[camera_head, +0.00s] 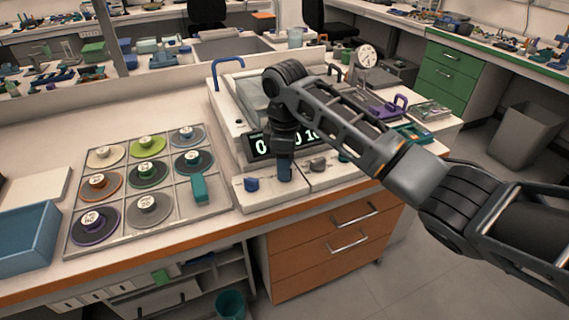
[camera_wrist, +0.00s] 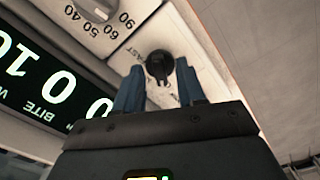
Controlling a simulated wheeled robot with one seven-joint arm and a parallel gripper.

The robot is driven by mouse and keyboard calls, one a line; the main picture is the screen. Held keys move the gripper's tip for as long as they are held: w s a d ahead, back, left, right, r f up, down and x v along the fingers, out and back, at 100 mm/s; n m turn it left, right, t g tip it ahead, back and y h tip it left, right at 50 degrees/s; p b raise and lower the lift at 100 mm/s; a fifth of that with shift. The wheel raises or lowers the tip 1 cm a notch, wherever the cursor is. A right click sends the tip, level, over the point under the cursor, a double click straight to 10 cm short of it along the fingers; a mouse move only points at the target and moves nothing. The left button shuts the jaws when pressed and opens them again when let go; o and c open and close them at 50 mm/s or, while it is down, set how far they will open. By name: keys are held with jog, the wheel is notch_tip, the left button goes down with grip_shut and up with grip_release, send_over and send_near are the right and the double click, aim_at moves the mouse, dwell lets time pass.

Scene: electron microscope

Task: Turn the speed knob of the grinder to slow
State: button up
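The speed knob (camera_wrist: 159,65) is a small dark round knob on the grinder's pale front panel, with the word FAST printed beside it in the wrist view. The SLOW mark cannot be read. My gripper (camera_wrist: 160,80) has its two blue fingers apart, with the knob showing between their tips. I cannot tell whether either finger touches it. In the head view my gripper (camera_head: 285,174) points down at the front panel of the grinder (camera_head: 222,118) and hides the speed knob. The lit display (camera_head: 259,147) stands just behind it.
A grey numbered dial (camera_wrist: 96,8) sits near the speed knob; it also shows in the head view (camera_head: 318,165). A blue knob (camera_head: 251,184) is left of my gripper. A tray of coloured discs (camera_head: 165,214) and a blue bin (camera_head: 27,238) lie further left.

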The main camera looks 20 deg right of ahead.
jog(key=shift+c, duration=0.4)
grip_shut()
jog(key=shift+r+p, duration=0.1)
jog(key=shift+p, duration=0.3)
jog(key=shift+a+r+m+p, duration=0.1)
jog(key=shift+r+m+p, duration=0.05)
jog(key=shift+m+p, duration=1)
jog(key=m+p, duration=0.2)
jog(key=p, duration=0.1)
jog(key=shift+s, duration=0.1)
jog(key=m+p, duration=0.3)
jog(key=m, duration=0.1)
jog(key=shift+f+m+p, duration=0.2)
jog(key=shift+m+p, duration=1.1)
jog(key=shift+m, duration=0.45)
